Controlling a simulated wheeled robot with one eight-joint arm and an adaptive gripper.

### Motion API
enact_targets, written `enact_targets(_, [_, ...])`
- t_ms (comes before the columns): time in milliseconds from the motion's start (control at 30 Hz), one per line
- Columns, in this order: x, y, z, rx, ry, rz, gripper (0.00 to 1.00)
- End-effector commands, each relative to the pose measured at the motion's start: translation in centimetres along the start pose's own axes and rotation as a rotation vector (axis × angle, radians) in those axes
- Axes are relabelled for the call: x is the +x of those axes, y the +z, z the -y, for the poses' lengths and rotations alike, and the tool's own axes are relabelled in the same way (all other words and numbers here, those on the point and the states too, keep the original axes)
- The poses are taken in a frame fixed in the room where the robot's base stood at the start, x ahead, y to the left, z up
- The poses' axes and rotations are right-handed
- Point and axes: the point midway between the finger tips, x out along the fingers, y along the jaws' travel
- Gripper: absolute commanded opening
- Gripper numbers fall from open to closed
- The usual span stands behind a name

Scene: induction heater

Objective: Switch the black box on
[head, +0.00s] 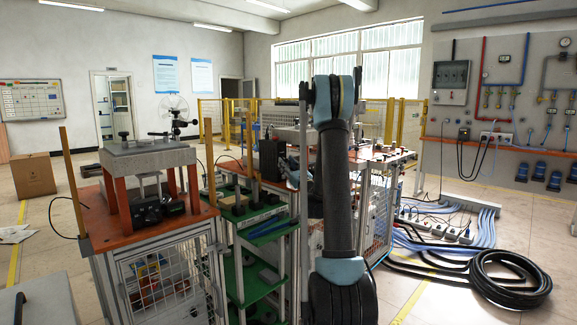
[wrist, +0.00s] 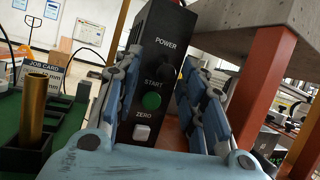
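The black box (head: 268,160) stands upright at the back of the bench, left of my arm in the head view. In the wrist view the black box (wrist: 158,25) faces me, slightly tilted in the picture. It carries the label POWER with a dark knob (wrist: 167,70) below it, hard to make out. Further down are a green START button (wrist: 151,101) and a whitish ZERO button (wrist: 141,131). My gripper (wrist: 163,72) is open, its fingers on either side of the box's front. I cannot tell whether they touch it. In the head view my arm partly hides the gripper.
A grey slab on orange legs (wrist: 262,75) stands close on the right. Cables and a black hose coil (head: 508,278) lie on the floor at right.

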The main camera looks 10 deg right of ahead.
Motion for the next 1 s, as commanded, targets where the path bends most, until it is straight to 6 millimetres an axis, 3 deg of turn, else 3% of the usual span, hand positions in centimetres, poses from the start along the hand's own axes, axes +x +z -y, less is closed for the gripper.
enact_targets(400, [-0.4, 0.3, 1.9, -0.009, -0.021, -0.002, 0.38])
enact_targets(600, [-0.5, 0.3, 2.2, -0.011, -0.024, -0.002, 0.0])
enact_targets(1000, [-0.7, 0.5, 2.3, -0.018, -0.02, -0.033, 0.0])
